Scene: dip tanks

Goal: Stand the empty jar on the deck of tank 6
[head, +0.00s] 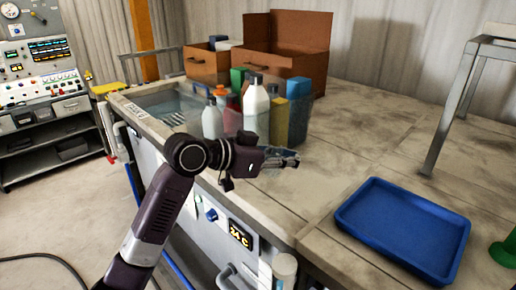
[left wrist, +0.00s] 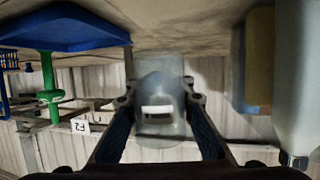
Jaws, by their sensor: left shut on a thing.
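A clear, see-through jar (left wrist: 160,90) with a small pale label is between the fingers of my left gripper (left wrist: 160,112) in the left wrist view, which is upside down. The left gripper (head: 292,160) is shut on it. In the head view it is low over the worn deck (head: 330,165), just in front of a group of bottles. The jar is faint there, and I cannot tell if its base touches the deck. A tank (head: 165,106) with clear liquid is set in the deck's left end; its small tag is hard to read. My right gripper is not in view.
Bottles, including a white one (head: 256,112), stand close behind the gripper. A blue tray (head: 405,228) lies at the right, with a metal frame (head: 455,100) behind it. Brown boxes (head: 290,50) stand at the back. The deck between bottles and tray is clear.

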